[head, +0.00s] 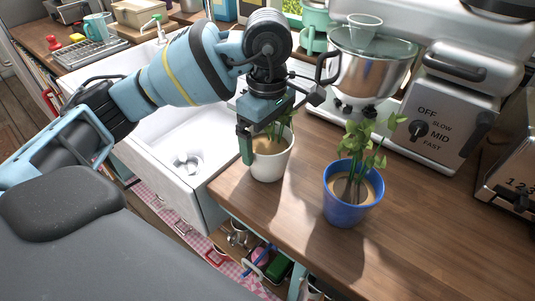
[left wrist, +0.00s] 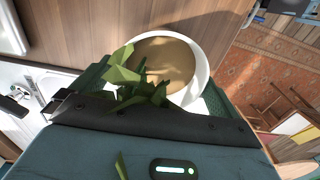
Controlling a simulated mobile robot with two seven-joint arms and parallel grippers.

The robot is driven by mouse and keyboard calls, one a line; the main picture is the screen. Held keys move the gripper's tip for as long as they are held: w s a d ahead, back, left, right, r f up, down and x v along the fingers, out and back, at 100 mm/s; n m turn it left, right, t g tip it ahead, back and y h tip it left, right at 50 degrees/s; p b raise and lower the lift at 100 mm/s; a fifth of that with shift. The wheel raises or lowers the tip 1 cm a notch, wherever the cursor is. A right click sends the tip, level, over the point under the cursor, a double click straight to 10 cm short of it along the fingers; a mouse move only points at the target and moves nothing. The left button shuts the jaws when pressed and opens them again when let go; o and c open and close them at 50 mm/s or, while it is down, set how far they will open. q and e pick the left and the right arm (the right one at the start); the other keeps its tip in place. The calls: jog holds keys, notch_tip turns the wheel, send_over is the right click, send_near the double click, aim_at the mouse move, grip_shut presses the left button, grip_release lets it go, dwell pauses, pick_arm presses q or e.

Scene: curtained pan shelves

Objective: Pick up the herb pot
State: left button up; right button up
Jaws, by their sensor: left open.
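A white pot (head: 270,167) with brown soil and a green leafy plant stands upright on the wooden counter, near its edge by the sink. A blue pot (head: 351,207) with a similar, taller plant stands to its right. My left gripper (head: 264,136) is open over the white pot, pointing down, with one finger by the pot's left rim. The left wrist view shows the white pot's rim (left wrist: 203,73) and soil between the fingers, with leaves under the palm. I cannot tell whether the fingers touch the pot. My right gripper is not in view.
A white sink (head: 165,150) lies left of the counter. A stand mixer with a metal bowl (head: 368,76) stands behind the pots, and a toaster (head: 508,180) is at the right. The counter (head: 440,235) is clear right of the blue pot. A shelf with items is below.

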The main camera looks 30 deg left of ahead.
aim_at(268, 146)
pick_arm(q)
notch_tip(268, 146, down, 5)
jog(key=shift+r, duration=0.2)
jog(key=c, duration=0.9)
jog(key=shift+c, duration=0.2)
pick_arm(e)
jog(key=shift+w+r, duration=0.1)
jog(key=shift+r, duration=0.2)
pick_arm(q)
jog(key=shift+r, duration=0.1)
jog(key=shift+r, duration=0.5)
notch_tip(268, 146, up, 3)
jog(key=shift+f, duration=0.15)
jog(key=s+r, duration=0.1)
jog(key=s, duration=1.5)
jog(key=shift+b, duration=0.35)
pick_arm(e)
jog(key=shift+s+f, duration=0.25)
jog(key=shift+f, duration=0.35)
